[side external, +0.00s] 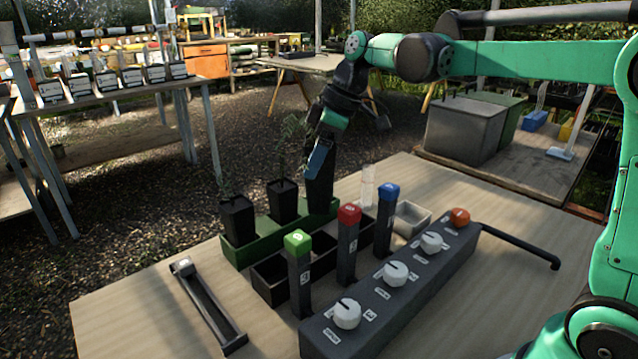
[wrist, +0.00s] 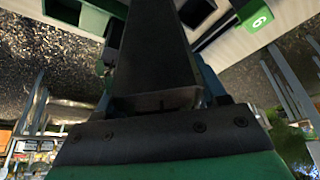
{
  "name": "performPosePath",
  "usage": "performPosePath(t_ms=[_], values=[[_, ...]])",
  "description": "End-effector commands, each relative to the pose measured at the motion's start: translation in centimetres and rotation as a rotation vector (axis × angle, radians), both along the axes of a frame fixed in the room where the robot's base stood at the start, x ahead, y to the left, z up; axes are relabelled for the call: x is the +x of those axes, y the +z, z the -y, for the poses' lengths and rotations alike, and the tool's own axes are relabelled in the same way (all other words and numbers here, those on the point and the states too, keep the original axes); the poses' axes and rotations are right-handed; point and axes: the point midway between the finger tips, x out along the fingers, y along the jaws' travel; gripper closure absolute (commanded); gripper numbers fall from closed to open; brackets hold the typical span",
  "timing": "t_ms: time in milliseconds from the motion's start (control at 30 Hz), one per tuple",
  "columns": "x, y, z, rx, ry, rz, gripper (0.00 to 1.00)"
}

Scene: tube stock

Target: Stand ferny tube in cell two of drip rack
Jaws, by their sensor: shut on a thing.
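My gripper (side external: 320,158) is shut on a dark tapered tube (side external: 320,192), which is upright at the right end of the green rack (side external: 262,246). Feathery green fronds (side external: 291,128) show beside the gripper, apparently from this tube. Its lower end meets the rack's end; I cannot tell whether it is in the cell or just above. In the wrist view the tube (wrist: 157,50) fills the middle. A black rack with open cells (side external: 268,290) stands in front of the green rack, behind posts with green (side external: 298,242), red and blue caps. Its cells look empty where visible.
Two dark tubes (side external: 237,222) (side external: 283,200) stand in the green rack. A grey box with white knobs (side external: 395,273) lies in front of the posts. A clear cylinder (side external: 367,187) and a pale tray (side external: 411,218) are at right. A dark channel tool (side external: 208,305) lies at left.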

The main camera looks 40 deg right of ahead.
Motion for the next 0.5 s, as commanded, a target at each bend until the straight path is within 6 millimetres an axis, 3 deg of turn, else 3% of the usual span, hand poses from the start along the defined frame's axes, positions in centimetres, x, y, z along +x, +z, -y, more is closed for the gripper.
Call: performPosePath(t_ms=[300, 500], values=[[0.1, -3.2, 0.1, 0.003, 0.577, -0.001, 0.97], [-0.1, -4.1, 0.1, 0.000, 0.769, 0.000, 0.97]])
